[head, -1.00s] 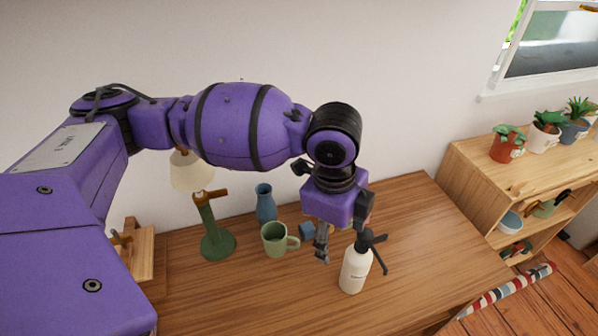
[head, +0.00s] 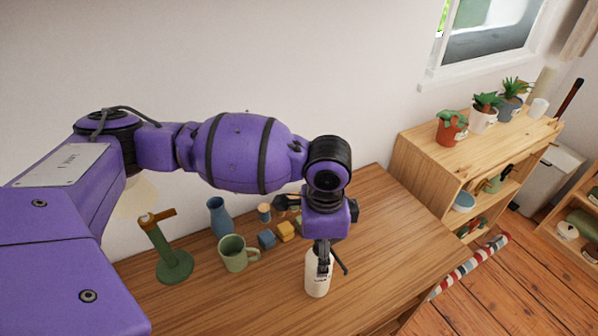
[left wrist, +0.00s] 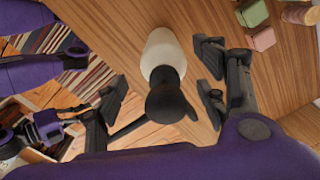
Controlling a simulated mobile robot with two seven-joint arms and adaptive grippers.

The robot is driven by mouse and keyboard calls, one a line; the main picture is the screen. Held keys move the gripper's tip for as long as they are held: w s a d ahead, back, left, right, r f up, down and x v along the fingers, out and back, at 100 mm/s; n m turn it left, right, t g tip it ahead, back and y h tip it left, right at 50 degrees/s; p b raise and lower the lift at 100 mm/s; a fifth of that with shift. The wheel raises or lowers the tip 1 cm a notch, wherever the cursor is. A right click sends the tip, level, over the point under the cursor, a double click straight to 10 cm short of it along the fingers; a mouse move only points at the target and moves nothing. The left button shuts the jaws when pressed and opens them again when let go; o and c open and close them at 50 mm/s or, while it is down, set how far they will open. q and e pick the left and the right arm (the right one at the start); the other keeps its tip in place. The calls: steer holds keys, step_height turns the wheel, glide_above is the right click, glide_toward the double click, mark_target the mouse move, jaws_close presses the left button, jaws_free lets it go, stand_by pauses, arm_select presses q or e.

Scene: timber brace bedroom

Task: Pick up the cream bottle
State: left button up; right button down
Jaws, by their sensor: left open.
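The cream bottle (head: 317,280) stands on the wooden table (head: 400,225) with a dark pump top. In the head view my left gripper (head: 325,262) is in front of the bottle's upper part and hides its top. In the left wrist view the cream bottle (left wrist: 162,52) lies between the open fingers of my left gripper (left wrist: 160,85), its black pump head toward the palm. The fingers stand apart on both sides, with visible gaps to the bottle.
A wooden shelf (head: 425,150) with potted plants is at the right. The table right of the bottle is clear.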

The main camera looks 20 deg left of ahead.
arm_select(q)
step_height(320, 180, down, 4)
steer(key=shift+w+r, duration=0.1)
steer(key=shift+r, duration=0.25)
jaws_close()
